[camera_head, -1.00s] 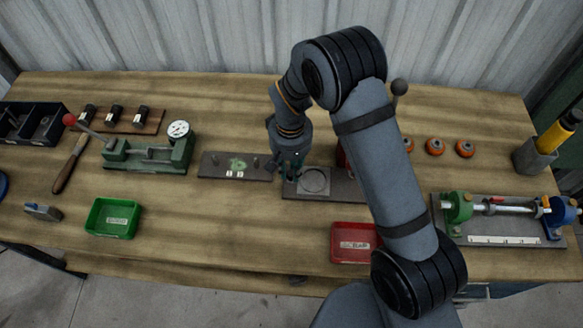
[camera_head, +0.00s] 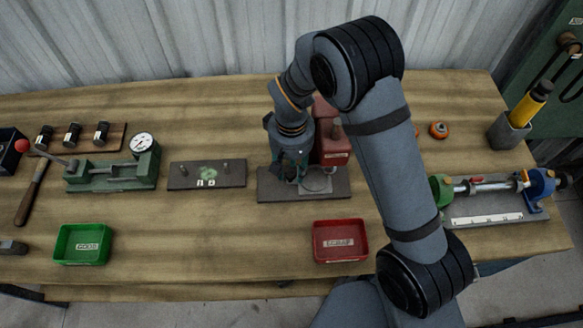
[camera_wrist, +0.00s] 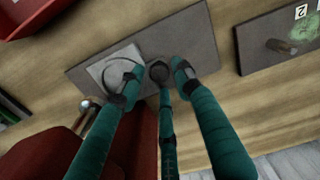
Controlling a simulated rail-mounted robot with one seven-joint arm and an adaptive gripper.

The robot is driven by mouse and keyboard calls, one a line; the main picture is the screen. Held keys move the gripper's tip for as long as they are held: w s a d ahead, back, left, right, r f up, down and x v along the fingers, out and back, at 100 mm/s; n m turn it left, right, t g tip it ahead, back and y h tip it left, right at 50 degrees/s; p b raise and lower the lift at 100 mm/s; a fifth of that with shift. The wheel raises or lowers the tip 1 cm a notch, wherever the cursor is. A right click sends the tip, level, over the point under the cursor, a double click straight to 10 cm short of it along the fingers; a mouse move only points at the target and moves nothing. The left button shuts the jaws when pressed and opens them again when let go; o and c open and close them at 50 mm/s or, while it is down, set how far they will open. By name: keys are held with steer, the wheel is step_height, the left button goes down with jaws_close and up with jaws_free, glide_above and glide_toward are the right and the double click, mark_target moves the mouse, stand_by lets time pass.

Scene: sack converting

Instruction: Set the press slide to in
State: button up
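The press has a red head (camera_head: 332,146) standing at the back of a dark base plate (camera_head: 285,193). Its slide, a light grey plate with a ring mark (camera_head: 318,183), lies on the base, in front of the head. In the wrist view the slide (camera_wrist: 101,73) is beside a dark round knob-like end (camera_wrist: 158,71). My gripper (camera_head: 293,178) is low at the slide's left side. In the wrist view its teal fingers (camera_wrist: 158,78) surround the dark round end, with the outer tips apart. Whether they clamp it is unclear.
A red tray (camera_head: 340,241) stands in front of the press and a green tray (camera_head: 83,245) at the left. A pin plate (camera_head: 207,174) lies left of the press. My forearm covers the area right of the press. Bare table separates the trays.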

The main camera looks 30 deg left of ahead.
steer(key=shift+o, duration=0.2)
steer(key=shift+s, duration=0.15)
step_height(320, 180, up, 12)
stand_by(0.4)
steer(key=shift+c, duration=0.2)
